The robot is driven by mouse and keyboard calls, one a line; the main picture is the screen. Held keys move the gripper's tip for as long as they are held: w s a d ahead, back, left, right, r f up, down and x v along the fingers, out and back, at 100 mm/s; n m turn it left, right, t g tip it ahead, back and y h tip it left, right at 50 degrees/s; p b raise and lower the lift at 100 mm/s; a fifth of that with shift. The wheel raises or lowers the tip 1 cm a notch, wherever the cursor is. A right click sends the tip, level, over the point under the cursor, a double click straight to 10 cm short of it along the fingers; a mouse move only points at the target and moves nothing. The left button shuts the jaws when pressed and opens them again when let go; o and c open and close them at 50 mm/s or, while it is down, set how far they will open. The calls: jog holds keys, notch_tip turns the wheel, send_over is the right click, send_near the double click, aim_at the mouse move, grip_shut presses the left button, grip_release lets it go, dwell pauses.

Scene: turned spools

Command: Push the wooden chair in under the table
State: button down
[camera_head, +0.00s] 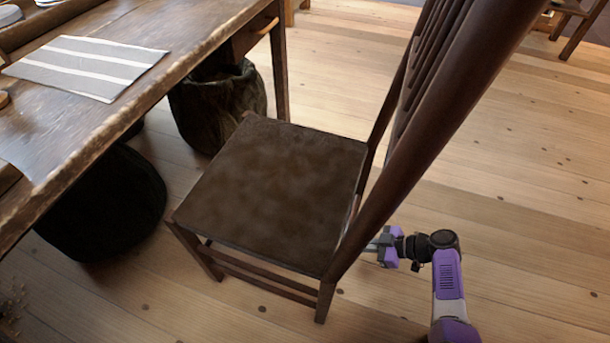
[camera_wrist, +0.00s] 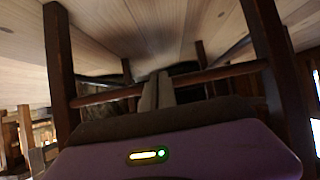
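The dark brown wooden chair (camera_head: 275,187) stands upright on the floor, right of the table (camera_head: 130,22). Its seat's front edge faces the table, and a gap of floor shows between them. Its tall slatted back rises at the right. My gripper (camera_head: 374,243) is low behind the chair's back, its tips partly hidden by a rear post. In the wrist view, my gripper's two fingers (camera_wrist: 158,91) are together with nothing visible between them. They overlap a crossrail (camera_wrist: 215,74) between two chair legs (camera_wrist: 60,60). I cannot tell whether they touch it.
A dark round seat or pouf (camera_head: 105,205) and a dark fabric bag or basket (camera_head: 220,105) sit at or under the table's edge. A striped placemat (camera_head: 85,67) lies on the table. Open plank floor (camera_head: 500,180) lies to the right. Another wooden furniture piece (camera_head: 575,25) stands far right.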

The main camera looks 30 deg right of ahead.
jog(key=shift+w, duration=0.1)
jog(key=w+a+b, duration=0.1)
jog(key=w+a, duration=0.5)
jog(key=w, duration=0.1)
jog(key=shift+b, duration=0.3)
dwell(0.8)
jog(key=shift+w, duration=0.1)
jog(key=w+a+b, duration=0.3)
jog(key=w+a, duration=0.2)
jog(key=w, duration=0.2)
jog(key=shift+a, duration=0.3)
dwell(0.8)
jog(key=w+a, duration=0.5)
jog(key=w, duration=0.2)
jog(key=shift+a, duration=0.2)
dwell(1.0)
jog(key=shift+s+d, duration=0.1)
jog(key=shift+s, duration=0.05)
